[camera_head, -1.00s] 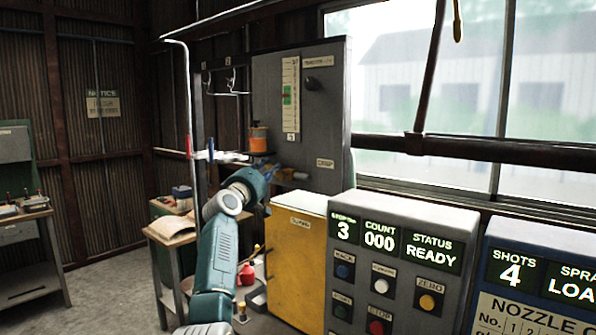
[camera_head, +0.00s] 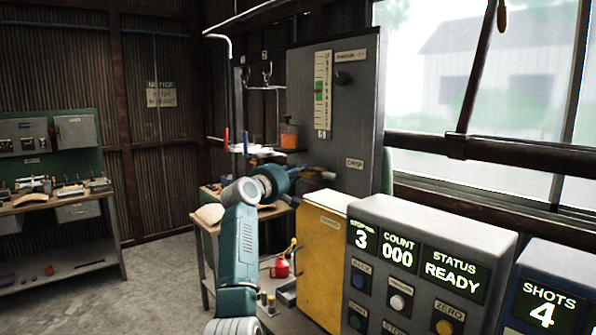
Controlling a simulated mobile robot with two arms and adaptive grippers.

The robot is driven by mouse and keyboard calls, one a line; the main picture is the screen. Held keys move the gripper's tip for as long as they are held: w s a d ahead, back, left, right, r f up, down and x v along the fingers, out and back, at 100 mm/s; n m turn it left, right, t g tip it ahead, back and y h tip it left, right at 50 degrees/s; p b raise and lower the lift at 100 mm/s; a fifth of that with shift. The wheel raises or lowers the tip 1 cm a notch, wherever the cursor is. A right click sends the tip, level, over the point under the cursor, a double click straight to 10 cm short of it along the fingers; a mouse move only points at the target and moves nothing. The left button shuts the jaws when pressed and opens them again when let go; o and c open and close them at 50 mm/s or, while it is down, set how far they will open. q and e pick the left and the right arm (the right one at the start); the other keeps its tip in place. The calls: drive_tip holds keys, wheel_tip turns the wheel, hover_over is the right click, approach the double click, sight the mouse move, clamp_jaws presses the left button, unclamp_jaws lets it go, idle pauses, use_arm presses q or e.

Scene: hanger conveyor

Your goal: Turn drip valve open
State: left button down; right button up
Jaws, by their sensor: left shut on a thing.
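My left arm rises from the bottom and reaches the lower edge of the grey panel (camera_head: 300,90). My left gripper (camera_head: 305,176) is small and partly hidden behind its own wrist. It is shut on the drip valve (camera_head: 329,175), a small part sticking out at the panel's lower edge, just left of a small label (camera_head: 355,163) that seems to read DRIP. The valve's exact angle and the finger contact are too small to tell. My right gripper is not in view.
A yellow cabinet (camera_head: 322,260) stands below the panel. A control box (camera_head: 420,215) reading COUNT 000 and STATUS READY is at the right front. An orange jar (camera_head: 289,136) sits on a shelf above my wrist. Open floor (camera_head: 165,265) lies at the left.

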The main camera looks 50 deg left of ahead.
use_arm(q)
drive_tip(key=shift+d, duration=0.1)
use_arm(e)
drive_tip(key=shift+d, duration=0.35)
use_arm(q)
drive_tip(key=c, duration=1.8)
unclamp_jaws()
drive_tip(key=shift+o, duration=0.2)
drive_tip(key=shift+w, duration=0.1)
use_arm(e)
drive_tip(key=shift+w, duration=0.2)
use_arm(q)
drive_tip(key=v, duration=1.2)
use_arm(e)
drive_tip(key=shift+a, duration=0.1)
use_arm(q)
drive_tip(key=shift+f, duration=0.1)
